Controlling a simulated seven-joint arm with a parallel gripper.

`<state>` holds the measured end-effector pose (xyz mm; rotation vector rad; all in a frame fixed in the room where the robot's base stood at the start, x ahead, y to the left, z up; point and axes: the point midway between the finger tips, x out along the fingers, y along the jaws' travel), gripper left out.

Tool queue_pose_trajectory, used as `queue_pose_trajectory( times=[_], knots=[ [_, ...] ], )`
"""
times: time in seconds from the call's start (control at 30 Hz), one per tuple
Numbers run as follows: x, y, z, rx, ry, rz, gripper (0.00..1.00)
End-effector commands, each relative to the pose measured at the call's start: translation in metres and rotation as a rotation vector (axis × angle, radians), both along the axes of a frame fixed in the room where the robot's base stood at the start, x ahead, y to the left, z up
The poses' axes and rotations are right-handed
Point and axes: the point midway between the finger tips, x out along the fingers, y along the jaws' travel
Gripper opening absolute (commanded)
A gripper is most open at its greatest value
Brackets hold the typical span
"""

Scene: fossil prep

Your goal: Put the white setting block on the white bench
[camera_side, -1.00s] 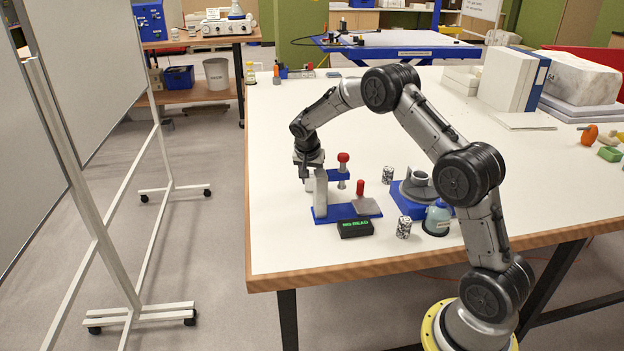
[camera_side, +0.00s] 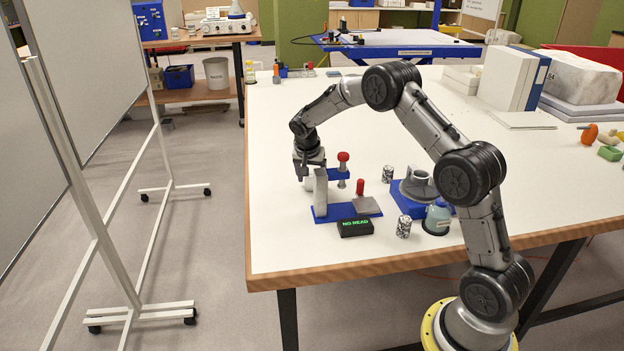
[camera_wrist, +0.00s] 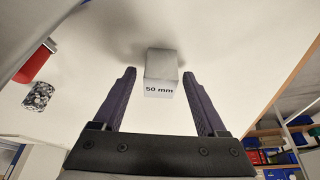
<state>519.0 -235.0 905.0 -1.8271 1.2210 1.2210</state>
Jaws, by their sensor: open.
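The white setting block (camera_wrist: 160,72), marked "50 mm", shows in the wrist view between my fingers, with a soft shadow beside it on the white bench (camera_wrist: 225,50). My gripper (camera_wrist: 159,78) is open, one finger on each side of the block, with a visible gap at both sides. In the side view my gripper (camera_side: 307,180) is low over the left part of the white bench (camera_side: 285,236), just left of the blue-based stand. There the block is hard to make out at the fingers.
A blue-based stand (camera_side: 347,211) with a grey upright and red knobs is close to my gripper's right. A black "NO READ" display (camera_side: 356,228), speckled cylinders (camera_side: 404,228), a second blue-based fixture (camera_side: 411,198) and a bottle (camera_side: 437,218) are nearby. The bench's left front is clear.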

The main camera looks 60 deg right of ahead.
Motion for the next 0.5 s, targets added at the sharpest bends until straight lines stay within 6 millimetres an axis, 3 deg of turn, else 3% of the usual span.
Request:
queue_pose_trajectory(
  times=[0.5],
  knots=[
    [-0.014, 0.034, 0.089, -0.001, -0.003, 0.002, 0.75]
  ],
)
